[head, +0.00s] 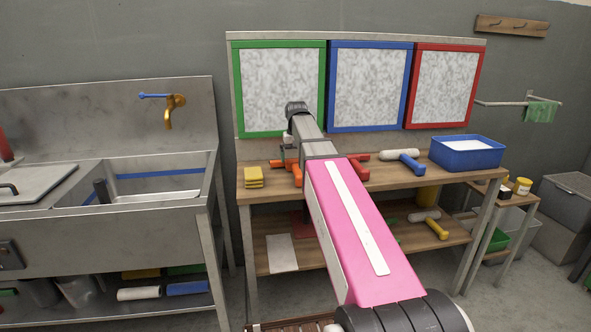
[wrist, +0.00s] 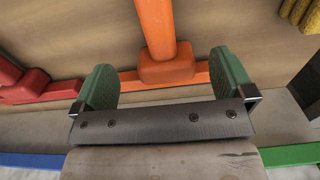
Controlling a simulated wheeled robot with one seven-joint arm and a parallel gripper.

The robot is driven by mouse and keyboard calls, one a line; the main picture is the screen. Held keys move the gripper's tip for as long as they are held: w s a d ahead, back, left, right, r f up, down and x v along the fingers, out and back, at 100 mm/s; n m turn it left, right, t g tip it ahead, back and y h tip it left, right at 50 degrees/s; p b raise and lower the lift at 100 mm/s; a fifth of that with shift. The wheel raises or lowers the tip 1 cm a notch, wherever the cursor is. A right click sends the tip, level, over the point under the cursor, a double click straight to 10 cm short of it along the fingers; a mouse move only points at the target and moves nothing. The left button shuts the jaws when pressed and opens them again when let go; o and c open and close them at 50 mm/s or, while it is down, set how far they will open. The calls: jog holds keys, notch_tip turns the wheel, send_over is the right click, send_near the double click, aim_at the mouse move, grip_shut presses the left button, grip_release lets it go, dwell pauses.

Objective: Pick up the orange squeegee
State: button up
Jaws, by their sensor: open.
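The orange squeegee (wrist: 167,66) lies on the wooden bench top, with its handle running to the top of the wrist view and its bar crossing behind my fingers. In the head view its orange parts (head: 276,163) show beside my arm, which hides the rest. My gripper (wrist: 163,70) is open, with one green finger pad on each side of the squeegee's thick middle block. The pads look apart from the block. I cannot tell how far the fingertips are above the bench. In the head view my arm hides most of the gripper.
A red tool (wrist: 30,85) lies close to one finger. Yellow sponges (head: 253,177) lie on the bench left of the squeegee. A white roller (head: 397,154) and a blue tub (head: 467,153) stand to the right. Framed panels (head: 368,86) rise behind the bench.

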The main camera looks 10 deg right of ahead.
aim_at(295, 164)
jog(key=shift+s+a+f, duration=0.15)
jog(key=shift+f, duration=2.15)
jog(key=c, duration=1)
jog(key=shift+r, duration=0.15)
jog(key=shift+o, duration=0.2)
jog(key=shift+r, duration=0.65)
notch_tip(295, 164, up, 3)
jog(key=shift+f, duration=0.2)
jog(key=s+a+r, duration=0.7)
jog(key=s, duration=0.2)
jog(key=shift+a, duration=0.2)
